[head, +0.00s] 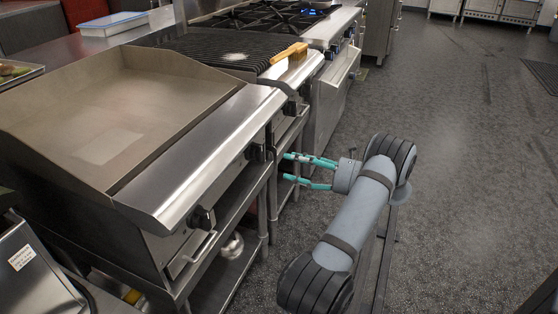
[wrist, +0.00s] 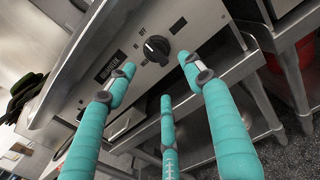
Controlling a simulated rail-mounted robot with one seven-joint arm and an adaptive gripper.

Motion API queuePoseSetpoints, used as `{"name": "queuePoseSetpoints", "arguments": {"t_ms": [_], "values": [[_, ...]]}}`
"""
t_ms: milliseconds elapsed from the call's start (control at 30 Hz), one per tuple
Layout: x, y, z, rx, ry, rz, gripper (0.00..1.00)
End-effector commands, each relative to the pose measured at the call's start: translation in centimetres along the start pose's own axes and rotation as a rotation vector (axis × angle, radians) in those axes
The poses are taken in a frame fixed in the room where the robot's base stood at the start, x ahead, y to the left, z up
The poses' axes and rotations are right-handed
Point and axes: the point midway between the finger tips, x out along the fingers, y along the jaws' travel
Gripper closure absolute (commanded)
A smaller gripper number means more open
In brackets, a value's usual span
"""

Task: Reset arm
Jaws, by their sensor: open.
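My gripper (head: 306,171) has teal fingers and is at the end of my grey arm, in front of the griddle (head: 98,121). Its fingers are spread apart with nothing between them. They point left toward the griddle's front panel near its right end. In the wrist view, the teal fingers of my gripper (wrist: 160,85) frame a black control knob (wrist: 156,49) on the steel panel. I cannot tell from the frames whether a finger touches the panel.
Beside the griddle stand a charbroiler (head: 215,48) with a wooden-handled brush (head: 289,53) and a burner range (head: 262,20). A white tray (head: 113,24) lies behind. A red bin (wrist: 290,55) shows under the wrist view's counter. Open grey floor (head: 470,130) lies to the right.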

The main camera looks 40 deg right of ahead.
Motion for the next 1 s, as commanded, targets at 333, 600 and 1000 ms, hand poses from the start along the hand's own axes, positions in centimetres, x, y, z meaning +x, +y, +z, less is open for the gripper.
{"name": "queuePoseSetpoints", "arguments": {"t_ms": [333, 600, 1000], "values": [[-1.7, 0.0, 0.0, 0.0, 0.0, 0.001, 0.48], [-1.3, 0.0, 0.0, 0.0, 0.0, 0.002, 0.48], [5.2, 0.2, 0.0, -0.001, 0.0, 0.009, 0.48]]}}
